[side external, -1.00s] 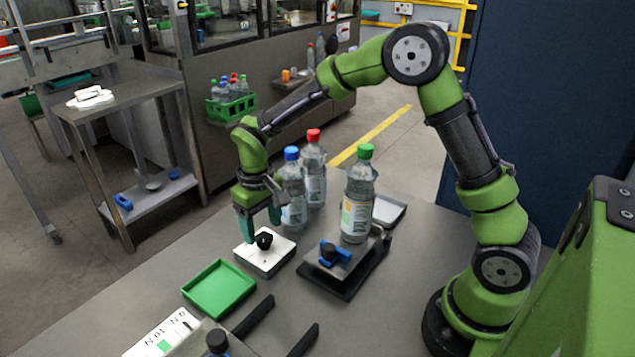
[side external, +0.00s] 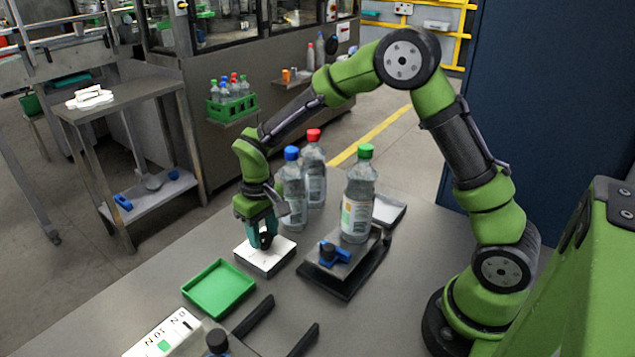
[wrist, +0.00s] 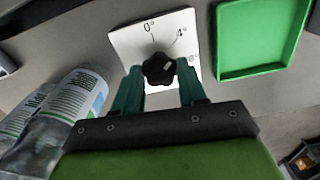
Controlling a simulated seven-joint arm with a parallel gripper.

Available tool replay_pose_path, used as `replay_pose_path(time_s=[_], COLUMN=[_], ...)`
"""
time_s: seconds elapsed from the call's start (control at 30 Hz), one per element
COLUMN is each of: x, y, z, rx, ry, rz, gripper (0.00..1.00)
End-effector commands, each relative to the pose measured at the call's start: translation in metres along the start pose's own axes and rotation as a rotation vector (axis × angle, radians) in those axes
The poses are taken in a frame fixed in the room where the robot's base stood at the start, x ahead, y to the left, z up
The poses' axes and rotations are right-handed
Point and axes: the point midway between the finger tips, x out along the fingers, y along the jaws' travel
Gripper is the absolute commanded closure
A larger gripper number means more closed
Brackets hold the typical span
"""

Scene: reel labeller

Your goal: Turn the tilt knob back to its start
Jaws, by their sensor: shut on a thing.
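The tilt knob (wrist: 158,70) is black and lobed. It sits on a white dial plate (wrist: 125,43) marked 0° and 4°, with a third mark partly hidden behind a finger. A small pale mark shows on the knob's right part; I cannot tell exactly which number it points to. My gripper (wrist: 160,72) has one teal finger on each side of the knob and is shut on it. In the side view my gripper (side external: 263,242) reaches down to the white dial box (side external: 279,259), and its fingers hide most of the knob.
A green tray (side external: 219,289) lies beside the dial box. Blue-capped (side external: 293,190) and red-capped (side external: 314,172) bottles stand close behind my gripper. Front table has black bars (side external: 253,316).

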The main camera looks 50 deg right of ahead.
Motion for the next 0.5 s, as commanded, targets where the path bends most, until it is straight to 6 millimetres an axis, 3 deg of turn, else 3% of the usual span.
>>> replay_pose_path(time_s=[0.27,0.5], x=[-0.0006,-0.0008], y=[-0.0004,-0.0007], z=[-0.0001,-0.0001], rx=[-0.068,-0.236], ry=[0.001,0.001], rz=[-0.001,-0.002], gripper=[0.89,0.89])
